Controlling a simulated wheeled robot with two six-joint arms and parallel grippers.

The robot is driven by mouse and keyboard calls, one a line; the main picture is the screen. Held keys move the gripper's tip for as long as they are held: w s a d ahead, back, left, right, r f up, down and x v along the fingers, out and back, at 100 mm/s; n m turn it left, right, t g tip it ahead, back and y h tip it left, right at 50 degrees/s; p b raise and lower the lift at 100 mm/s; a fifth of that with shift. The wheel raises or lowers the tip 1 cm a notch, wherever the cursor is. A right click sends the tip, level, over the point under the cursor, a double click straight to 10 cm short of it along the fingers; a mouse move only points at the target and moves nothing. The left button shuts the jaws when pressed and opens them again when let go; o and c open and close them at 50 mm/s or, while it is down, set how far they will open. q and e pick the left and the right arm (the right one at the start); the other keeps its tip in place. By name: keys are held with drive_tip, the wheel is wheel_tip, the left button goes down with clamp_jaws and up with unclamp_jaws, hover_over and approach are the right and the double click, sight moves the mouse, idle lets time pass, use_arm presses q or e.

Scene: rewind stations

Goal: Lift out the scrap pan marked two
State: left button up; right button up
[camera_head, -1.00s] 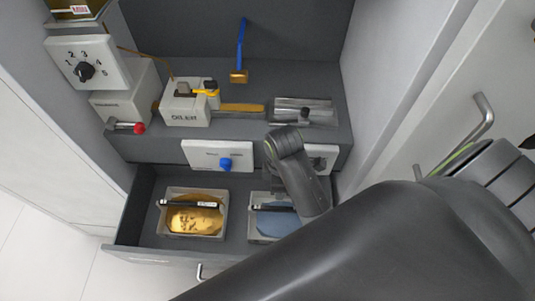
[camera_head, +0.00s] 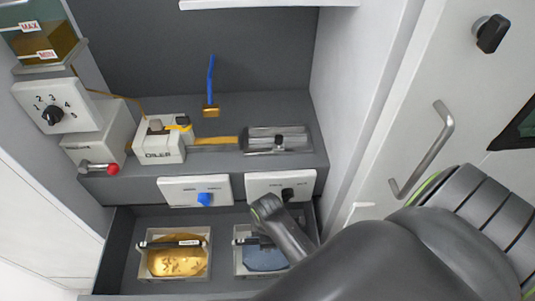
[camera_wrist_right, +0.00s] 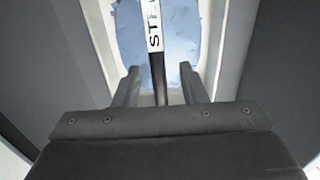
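Two scrap pans sit side by side in an open drawer (camera_head: 121,262). The left pan (camera_head: 143,264) holds a gold-coloured mass and has a dark labelled bar across it. The right pan (camera_head: 238,263) holds blue material (camera_head: 264,262) and is partly hidden by my right arm. I cannot read a "two" on either pan. My right gripper (camera_wrist_right: 160,90) is over the right pan, its fingers apart on either side of a black bar (camera_wrist_right: 159,84). Gaps show between fingers and bar. My left gripper is out of view.
Above the drawer are a panel with a blue knob (camera_head: 204,199) and one with a black knob (camera_head: 288,194). An oiler (camera_head: 160,146) and a metal block (camera_head: 279,139) stand on the ledge. A door handle (camera_head: 428,150) is at the right.

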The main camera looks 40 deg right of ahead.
drive_tip(key=shift+f, duration=1.25)
drive_tip(key=shift+d, duration=0.1)
clamp_jaws()
